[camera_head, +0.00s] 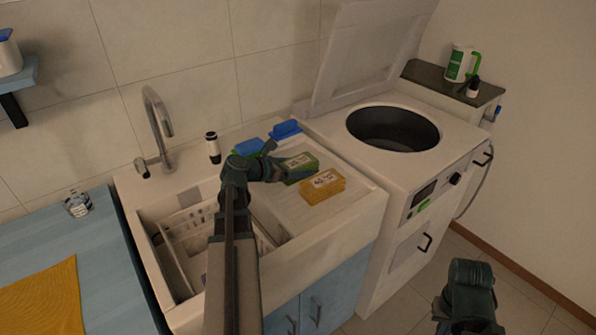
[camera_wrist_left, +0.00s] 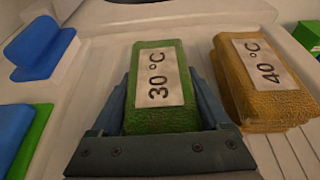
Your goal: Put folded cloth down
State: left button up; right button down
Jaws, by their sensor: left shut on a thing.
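My left gripper (camera_head: 283,169) is shut on a green folded cloth with a white "30 °C" label (camera_head: 300,164). In the left wrist view the green cloth (camera_wrist_left: 160,88) sits between the two fingers of the left gripper (camera_wrist_left: 160,110), label facing up. It is over the ribbed drainboard (camera_head: 340,205) of the sink; I cannot tell whether it touches the surface. A yellow folded cloth labelled "40 °C" (camera_head: 322,186) lies beside it, to the right in the left wrist view (camera_wrist_left: 262,85). Part of my right arm shows at the lower right; its fingers cannot be made out.
The sink basin holds a white rack (camera_head: 185,235). Blue things (camera_head: 285,130) lie at the drainboard's back, near a black-and-white bottle (camera_head: 213,147). A washing machine (camera_head: 425,165) with raised lid stands right. A blue counter (camera_head: 110,270) carries an orange cloth (camera_head: 45,300).

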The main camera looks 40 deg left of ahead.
pick_arm(q)
jog(key=o, duration=1.3)
jog(key=shift+f, duration=0.1)
jog(key=shift+r, duration=0.25)
jog(key=p+v, duration=0.4)
jog(key=v, duration=0.6)
jog(key=shift+s+r, duration=0.15)
jog(key=shift+s, duration=0.1)
jog(key=shift+s+a+r+p, duration=0.2)
jog(key=shift+s+p, duration=0.1)
jog(key=shift+s, duration=0.35)
jog(key=shift+f, duration=0.1)
